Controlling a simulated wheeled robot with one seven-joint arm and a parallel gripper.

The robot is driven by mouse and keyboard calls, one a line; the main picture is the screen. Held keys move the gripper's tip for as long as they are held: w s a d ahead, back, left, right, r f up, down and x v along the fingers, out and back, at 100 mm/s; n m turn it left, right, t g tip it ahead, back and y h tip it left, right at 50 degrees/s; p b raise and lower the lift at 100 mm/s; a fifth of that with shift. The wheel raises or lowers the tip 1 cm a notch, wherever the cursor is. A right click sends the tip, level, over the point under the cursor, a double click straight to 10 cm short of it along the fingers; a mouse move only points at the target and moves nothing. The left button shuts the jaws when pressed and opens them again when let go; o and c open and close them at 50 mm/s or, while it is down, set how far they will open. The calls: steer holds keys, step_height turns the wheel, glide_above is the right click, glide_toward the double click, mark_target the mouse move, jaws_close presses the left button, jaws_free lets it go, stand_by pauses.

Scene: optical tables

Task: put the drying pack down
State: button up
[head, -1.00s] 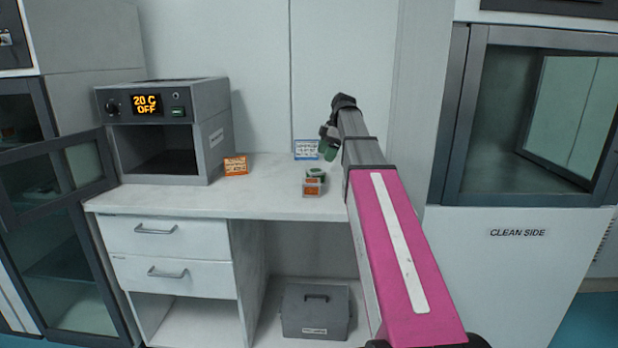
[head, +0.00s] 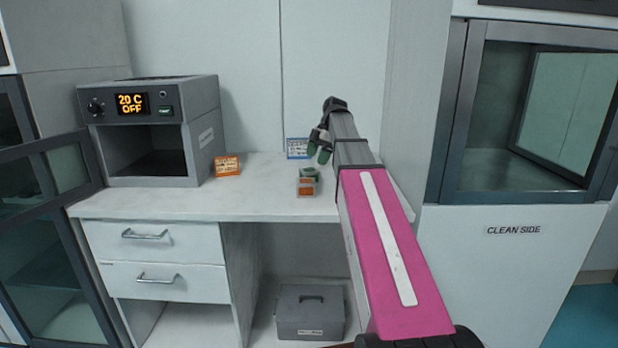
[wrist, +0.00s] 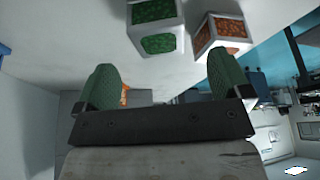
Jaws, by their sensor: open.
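My gripper (head: 318,152) is open and empty above the right part of the white counter, with its two green fingertips apart. In the wrist view my gripper (wrist: 165,78) has nothing between its fingers. A small pack with a green top (head: 309,173) rests on the counter just below the fingers. A second small pack with an orange label (head: 306,188) sits right in front of it. Both show in the wrist view, the green pack (wrist: 155,28) beside the orange pack (wrist: 222,32), beyond the fingertips. I cannot tell which is the drying pack.
A blue sign (head: 297,148) stands behind the packs and an orange sign (head: 227,165) to their left. A grey oven (head: 153,114) reading 20 C OFF stands at the counter's left. Bare counter (head: 180,202) lies in front. A glass-fronted cabinet (head: 455,110) is at right.

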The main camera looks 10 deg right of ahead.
mark_target(310, 170)
steer(key=x, duration=0.8)
steer(key=shift+a, duration=0.25)
steer(key=c, duration=1.2)
steer(key=shift+o, duration=0.2)
